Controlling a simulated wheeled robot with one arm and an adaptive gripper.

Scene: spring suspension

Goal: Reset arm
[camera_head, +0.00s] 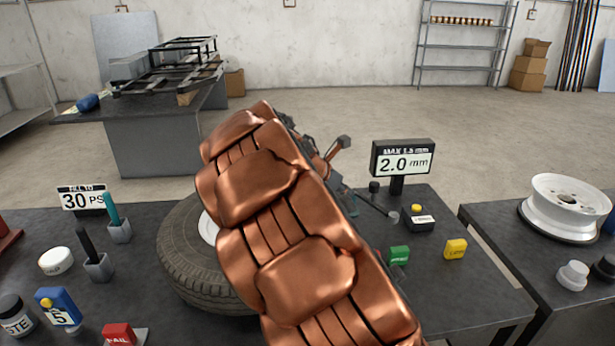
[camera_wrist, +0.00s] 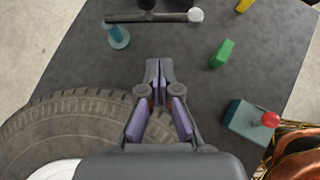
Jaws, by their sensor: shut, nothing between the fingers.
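My gripper (camera_wrist: 159,70) is in the middle of the wrist view, its fingers shut with nothing between them. It is over the dark bench top (camera_wrist: 185,75), apart from the objects there. In the head view my copper-coloured arm (camera_head: 290,240) reaches up and away across the bench and hides most of my gripper. A tyre (camera_head: 195,270) on a white rim lies under and left of my arm. In the wrist view the tyre (camera_wrist: 60,130) is at lower left, beside my gripper.
A green block (camera_head: 399,255), yellow block (camera_head: 455,249) and 2.0 mm display (camera_head: 402,160) stand right of my arm. A box with a red knob (camera_wrist: 250,122) is near my gripper. A 30 PSI sign (camera_head: 83,199) and holders stand left. A white wheel (camera_head: 565,205) is on the right table.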

